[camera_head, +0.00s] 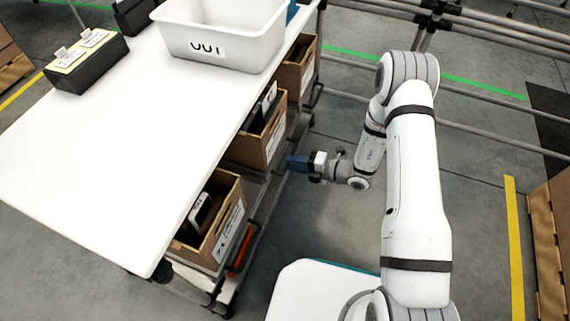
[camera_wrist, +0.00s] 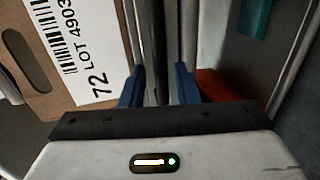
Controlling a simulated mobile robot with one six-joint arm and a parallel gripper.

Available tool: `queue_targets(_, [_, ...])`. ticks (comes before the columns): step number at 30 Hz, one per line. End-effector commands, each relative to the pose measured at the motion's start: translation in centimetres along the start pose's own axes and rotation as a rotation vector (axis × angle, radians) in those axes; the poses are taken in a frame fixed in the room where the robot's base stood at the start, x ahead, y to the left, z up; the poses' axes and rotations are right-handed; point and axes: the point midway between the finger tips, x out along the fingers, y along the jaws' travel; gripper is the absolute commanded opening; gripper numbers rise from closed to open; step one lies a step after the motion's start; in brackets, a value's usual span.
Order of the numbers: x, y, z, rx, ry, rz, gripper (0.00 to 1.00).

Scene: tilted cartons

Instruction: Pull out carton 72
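Carton 72 (camera_wrist: 42,107) is brown cardboard with a white label (camera_wrist: 75,45) reading "72 LOT 4903" and a hand hole. It fills the left of the wrist view, its front face tilted there. My gripper (camera_wrist: 158,80) has two blue fingers apart, with nothing held between them. Dark and metal rails show behind the gap, just beside the carton's edge. In the head view my gripper (camera_head: 292,161) is near the front of the middle carton (camera_head: 255,148). The label numbers cannot be read there, and contact cannot be told.
Other open cartons sit under the white table (camera_head: 120,130), one nearer (camera_head: 222,232) and one farther (camera_head: 307,62). A white bin (camera_head: 225,45) stands on the table. An orange-red item (camera_wrist: 218,84) lies right of my fingers. Open floor lies right of the rack.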

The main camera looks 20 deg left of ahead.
Motion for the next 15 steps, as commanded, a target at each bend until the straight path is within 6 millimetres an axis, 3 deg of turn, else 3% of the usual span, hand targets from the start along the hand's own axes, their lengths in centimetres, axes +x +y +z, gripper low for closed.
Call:
queue_targets(6, [2.0, -0.1, -0.1, -0.002, 0.002, 0.0, 0.29])
queue_targets(15, [2.2, 0.0, 0.0, -0.002, 0.001, 0.0, 0.27])
